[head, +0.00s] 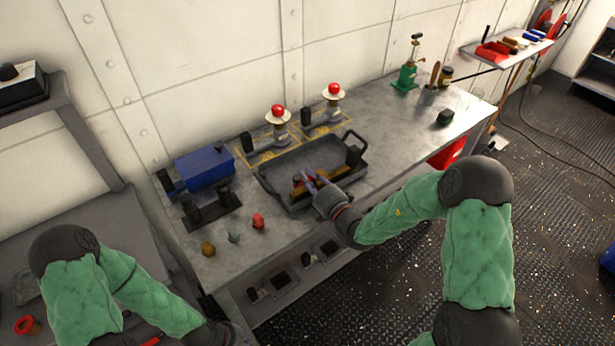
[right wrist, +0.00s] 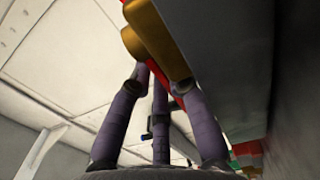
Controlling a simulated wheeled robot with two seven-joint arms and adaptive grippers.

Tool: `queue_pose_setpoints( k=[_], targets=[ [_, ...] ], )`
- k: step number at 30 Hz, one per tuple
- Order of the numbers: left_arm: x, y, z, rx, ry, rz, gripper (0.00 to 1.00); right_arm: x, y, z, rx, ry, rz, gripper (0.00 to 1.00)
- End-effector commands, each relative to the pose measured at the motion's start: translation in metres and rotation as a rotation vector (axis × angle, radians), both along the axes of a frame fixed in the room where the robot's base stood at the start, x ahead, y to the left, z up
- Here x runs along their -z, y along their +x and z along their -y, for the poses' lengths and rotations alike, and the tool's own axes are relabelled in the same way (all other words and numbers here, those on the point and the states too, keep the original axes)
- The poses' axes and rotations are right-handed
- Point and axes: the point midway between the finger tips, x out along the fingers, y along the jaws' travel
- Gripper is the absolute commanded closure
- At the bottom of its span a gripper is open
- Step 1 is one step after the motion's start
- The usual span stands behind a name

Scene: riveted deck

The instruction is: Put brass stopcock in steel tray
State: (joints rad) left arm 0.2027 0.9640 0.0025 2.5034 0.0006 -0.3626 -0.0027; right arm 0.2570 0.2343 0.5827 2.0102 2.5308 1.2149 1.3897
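The steel tray (head: 287,169) is a dark grey tray with raised handles at the middle of the bench. My right gripper (head: 307,181) reaches over its front part. The brass stopcock (right wrist: 160,38) shows in the right wrist view as a brass body with a red part, between the purple fingers. The fingers appear closed on it, partly hiding it. In the head view, brass and red parts show at the fingertips; whether they touch the tray floor is unclear. My left arm is at the lower left; its fingers are cut off by the frame.
Two red-topped fittings (head: 279,114) stand behind the tray. A blue box (head: 204,168) and several small coloured pieces (head: 258,220) lie to its left. The bench right of the tray is mostly clear.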

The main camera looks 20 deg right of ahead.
Motion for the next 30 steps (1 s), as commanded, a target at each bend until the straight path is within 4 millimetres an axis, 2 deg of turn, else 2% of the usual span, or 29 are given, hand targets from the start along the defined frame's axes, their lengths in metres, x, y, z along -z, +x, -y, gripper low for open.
queue_pose_setpoints(
  k=[1,9,15,21,30],
  targets=[
    [-0.004,0.000,0.000,0.000,0.000,0.000,1.00,0.010,-0.013,0.002,0.000,0.003,-0.029,0.70],
    [-0.020,0.000,0.000,0.000,0.000,0.000,1.00,0.006,-0.066,0.021,0.000,0.003,-0.022,0.70],
    [-0.027,0.000,0.000,0.000,0.000,0.000,1.00,0.004,-0.096,0.032,0.000,0.002,-0.013,0.70],
    [-0.029,0.000,0.000,0.000,0.000,0.000,1.00,0.003,-0.109,0.036,-0.003,0.000,-0.006,0.70],
    [-0.030,0.000,0.000,0.000,0.000,0.000,1.00,0.003,-0.112,0.037,-0.003,0.000,-0.003,0.70]
  ],
)
